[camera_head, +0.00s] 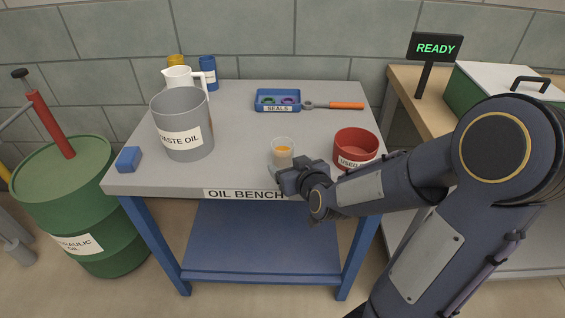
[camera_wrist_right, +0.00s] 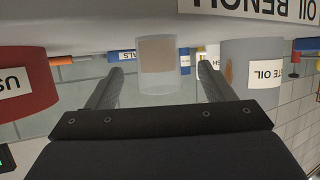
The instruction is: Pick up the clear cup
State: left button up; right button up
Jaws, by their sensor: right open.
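The clear cup (camera_head: 282,148) stands upright near the front edge of the oil bench (camera_head: 232,118), with amber liquid in it. In the right wrist view, which is upside down, the cup (camera_wrist_right: 158,66) shows between the two spread fingers, a little beyond their tips or level with them; I cannot tell which. My right gripper (camera_head: 284,174) is low at the bench's front edge, just in front of the cup, open and empty. It hides part of the cup's lower side in the head view. My left gripper is out of view.
A red used-oil container (camera_head: 356,146) stands close right of the cup. A grey waste oil bucket (camera_head: 182,125), white jug (camera_head: 178,77) and blue block (camera_head: 129,159) are on the left. A blue seals tray (camera_head: 278,100) and an orange-handled tool (camera_head: 346,105) lie behind.

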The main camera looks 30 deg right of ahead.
aim_at(287, 158)
jog(key=x, duration=0.6)
jog(key=shift+w+d+r, duration=0.2)
jog(key=shift+w+d, duration=0.1)
jog(key=shift+w, duration=0.15)
jog(key=c, duration=1)
jog(key=shift+c, duration=0.2)
jog(key=shift+r, duration=0.1)
